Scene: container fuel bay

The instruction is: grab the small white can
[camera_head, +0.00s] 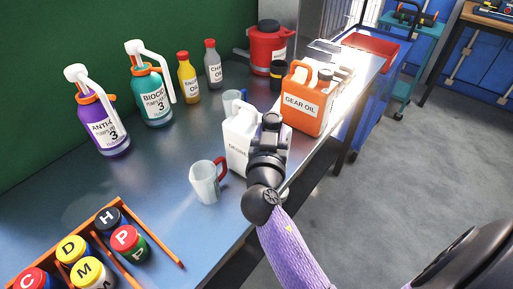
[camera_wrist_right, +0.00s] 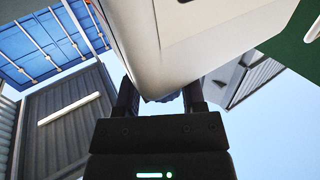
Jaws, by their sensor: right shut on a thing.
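The small white can (camera_head: 238,150), with a partly hidden label, stands on the dark workbench near its front edge. My right gripper (camera_head: 268,132) is at the can's right side and covers part of it. In the right wrist view the white can (camera_wrist_right: 175,45) looms large in front of the right gripper (camera_wrist_right: 160,92), whose two dark fingers are shut on it; the exact contact is partly hidden. My left gripper is not in view.
A clear jug with a red handle (camera_head: 205,183) stands close left of the can. An orange gear oil can (camera_head: 305,105) is just behind right. Spray bottles, small bottles (camera_head: 188,80) and a red can (camera_head: 268,48) stand farther back. An orange crate (camera_head: 150,238) holds several lettered jars.

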